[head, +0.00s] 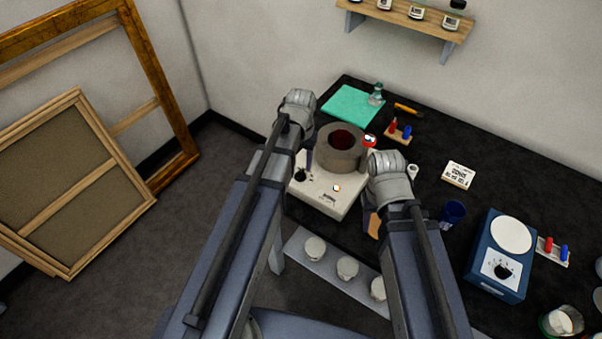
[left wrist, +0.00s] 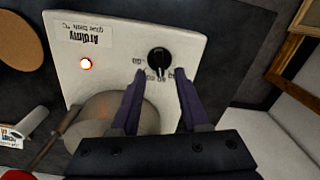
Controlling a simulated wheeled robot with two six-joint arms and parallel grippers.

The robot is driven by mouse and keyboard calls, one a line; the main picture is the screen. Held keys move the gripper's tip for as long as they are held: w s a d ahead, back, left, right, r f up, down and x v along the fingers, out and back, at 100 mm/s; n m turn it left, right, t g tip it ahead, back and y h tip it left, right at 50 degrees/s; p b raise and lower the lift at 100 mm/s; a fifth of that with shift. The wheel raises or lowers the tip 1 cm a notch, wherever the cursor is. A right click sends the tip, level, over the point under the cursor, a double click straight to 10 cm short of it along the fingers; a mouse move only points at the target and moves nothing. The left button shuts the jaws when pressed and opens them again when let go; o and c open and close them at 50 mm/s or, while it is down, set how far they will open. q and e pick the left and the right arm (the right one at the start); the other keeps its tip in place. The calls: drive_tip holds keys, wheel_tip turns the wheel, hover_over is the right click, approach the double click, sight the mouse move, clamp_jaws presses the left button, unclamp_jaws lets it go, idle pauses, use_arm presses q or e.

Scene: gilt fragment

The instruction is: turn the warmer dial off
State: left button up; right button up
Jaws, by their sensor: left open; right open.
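The warmer is a cream box (head: 324,200) holding a round grey pot with dark red contents; it also shows in the left wrist view (left wrist: 105,40). Its black dial (head: 300,175) is on the front panel and shows in the left wrist view (left wrist: 158,60). I cannot read its pointer setting surely.
A blue device (head: 497,280) with a white round plate and its own dial stands at the right. A grey strip with white-lidded jars runs in front.

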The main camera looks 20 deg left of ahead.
sight(300, 174)
use_arm(q)
drive_tip(key=shift+f+b, duration=0.95)
drive_tip(key=shift+f, duration=0.5)
use_arm(e)
drive_tip(key=shift+f, duration=1.45)
use_arm(q)
drive_tip(key=shift+c, duration=0.3)
clamp_jaws()
